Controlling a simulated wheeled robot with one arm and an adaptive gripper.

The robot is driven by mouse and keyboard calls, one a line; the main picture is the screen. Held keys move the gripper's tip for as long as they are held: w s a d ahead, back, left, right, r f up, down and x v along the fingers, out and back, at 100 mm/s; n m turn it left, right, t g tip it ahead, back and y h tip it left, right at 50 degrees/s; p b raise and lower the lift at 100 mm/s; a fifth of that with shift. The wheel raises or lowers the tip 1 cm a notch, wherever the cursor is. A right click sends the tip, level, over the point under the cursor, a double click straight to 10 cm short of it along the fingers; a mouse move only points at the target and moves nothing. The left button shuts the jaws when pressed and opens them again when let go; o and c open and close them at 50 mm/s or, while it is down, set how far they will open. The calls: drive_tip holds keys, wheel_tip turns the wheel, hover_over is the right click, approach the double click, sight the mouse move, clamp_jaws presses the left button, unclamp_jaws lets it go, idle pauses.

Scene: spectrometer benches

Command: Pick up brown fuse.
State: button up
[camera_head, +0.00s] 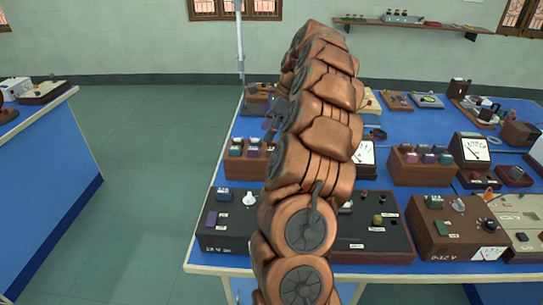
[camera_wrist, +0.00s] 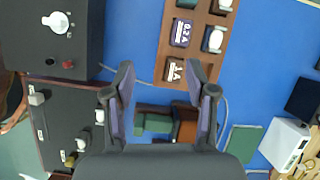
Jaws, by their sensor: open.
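My gripper (camera_wrist: 160,74) is open and empty in the wrist view, its two purple-grey fingers spread. A small brown block labelled 1A (camera_wrist: 174,69), which looks like the brown fuse, sits at the end of a wooden rack (camera_wrist: 167,45). It appears between the fingertips, nearer the right one; I cannot tell its depth below them. A purple block labelled 0.2A (camera_wrist: 181,33) sits beside it in the rack.
A dark power box with a white knob (camera_wrist: 58,22) lies to the left in the wrist view. A green block (camera_wrist: 152,122) and a brown box (camera_wrist: 187,124) show between the finger bases. The blue bench (camera_head: 229,127) is crowded with meters and boxes, with some bare patches.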

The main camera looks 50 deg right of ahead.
sight(272, 149)
drive_tip(key=shift+s+d+f+m+p, duration=0.1)
drive_tip(key=shift+d+f+m+p, duration=0.1)
drive_tip(key=shift+d+f+m, duration=0.4)
drive_tip(key=shift+s+d+f+m+p, duration=0.1)
drive_tip(key=shift+d+f+m+p, duration=0.1)
drive_tip(key=shift+d+f, duration=0.7)
drive_tip(key=shift+s+d+f+m+p, duration=0.15)
drive_tip(key=shift+d+f+m, duration=0.25)
drive_tip(key=shift+f, duration=0.7)
drive_tip(key=shift+p+x, duration=0.5)
drive_tip(key=shift+x, duration=1.4)
drive_tip(key=shift+w+d, duration=0.1)
clamp_jaws()
